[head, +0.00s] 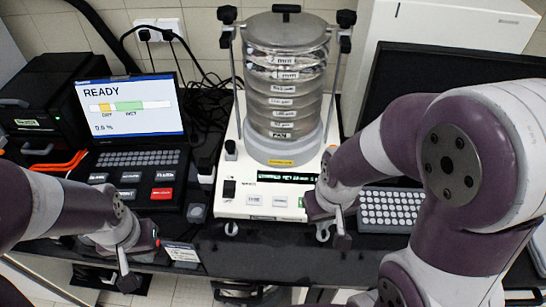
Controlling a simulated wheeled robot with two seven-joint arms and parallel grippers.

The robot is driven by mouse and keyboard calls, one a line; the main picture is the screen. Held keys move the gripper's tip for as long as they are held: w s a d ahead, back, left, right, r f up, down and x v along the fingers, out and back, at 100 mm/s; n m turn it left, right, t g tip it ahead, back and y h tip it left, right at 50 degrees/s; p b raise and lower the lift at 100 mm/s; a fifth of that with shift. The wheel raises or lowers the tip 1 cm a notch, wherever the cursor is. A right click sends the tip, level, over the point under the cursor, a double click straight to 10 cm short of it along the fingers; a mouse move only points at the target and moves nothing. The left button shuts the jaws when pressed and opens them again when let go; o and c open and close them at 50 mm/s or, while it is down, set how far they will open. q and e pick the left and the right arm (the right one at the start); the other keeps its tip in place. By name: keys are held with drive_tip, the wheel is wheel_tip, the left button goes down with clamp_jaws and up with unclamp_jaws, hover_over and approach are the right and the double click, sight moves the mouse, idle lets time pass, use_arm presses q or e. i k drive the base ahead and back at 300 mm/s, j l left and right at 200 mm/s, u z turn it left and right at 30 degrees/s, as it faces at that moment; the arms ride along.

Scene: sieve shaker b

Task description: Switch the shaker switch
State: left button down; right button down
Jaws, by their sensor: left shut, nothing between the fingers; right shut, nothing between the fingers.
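The sieve shaker (243,151) has a white base and a stack of clear labelled sieves (283,100) clamped between two rods. Its front panel carries a lit green display (285,177), white buttons (254,200) and a black switch (229,188) at the left end. I cannot tell the switch's position. My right gripper (341,239) is shut and empty, pointing down at the panel's right front corner; its wrist hides that end. My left gripper (128,281) is shut and empty, low at the table's front edge, left of the shaker and apart from it.
A laptop-like unit (133,107) reading READY stands left of the shaker. A keyboard (391,208) and dark monitor (440,70) are at the right, partly behind my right arm. A small label card (182,252) sits at the table's front edge. Cables (205,95) lie behind.

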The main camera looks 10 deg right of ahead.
sight(229, 189)
drive_tip(key=k+z, duration=0.15)
drive_tip(key=k, duration=0.5)
drive_tip(key=k+l+z, duration=0.15)
drive_tip(key=k, duration=0.45)
drive_tip(key=i+j+z, duration=0.25)
drive_tip(key=z, duration=0.2)
drive_tip(key=i+j+z, duration=0.15)
drive_tip(key=j+z, duration=0.35)
drive_tip(key=i+j+z, duration=0.15)
drive_tip(key=j+z, duration=0.15)
drive_tip(key=z, duration=0.15)
drive_tip(key=j+z, duration=0.5)
drive_tip(key=j, duration=0.9)
